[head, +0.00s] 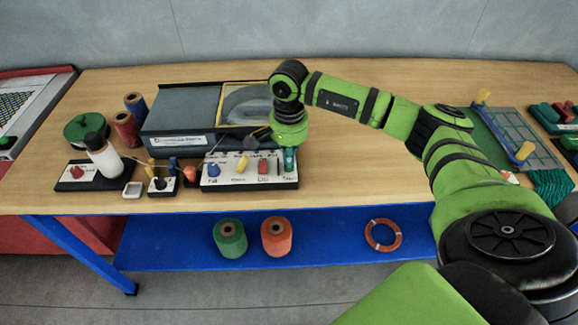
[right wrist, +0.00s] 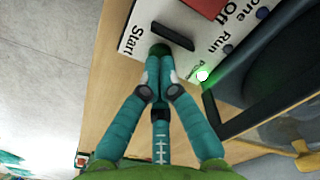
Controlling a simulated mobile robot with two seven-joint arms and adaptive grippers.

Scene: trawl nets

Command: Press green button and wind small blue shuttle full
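A white control panel (head: 250,183) stands at the front of the wooden bench, with a blue knob (head: 213,170), a yellow lever (head: 243,163) and a red control (head: 262,168). My right gripper (head: 289,163) points down at its right end. In the right wrist view its teal fingers (right wrist: 159,62) are closed together, with their tips at the green button (right wrist: 160,48) beside the "Start" label. The tips overlap the button; I cannot tell whether it is pressed in. A small blue piece (head: 174,165), possibly the shuttle, stands left of the panel. My left gripper is not in view.
A grey machine with a yellow-framed window (head: 245,95) stands behind the panel. A white bottle (head: 103,158) and thread spools (head: 126,129) are at the left. A green lamp (right wrist: 203,75) glows on the panel.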

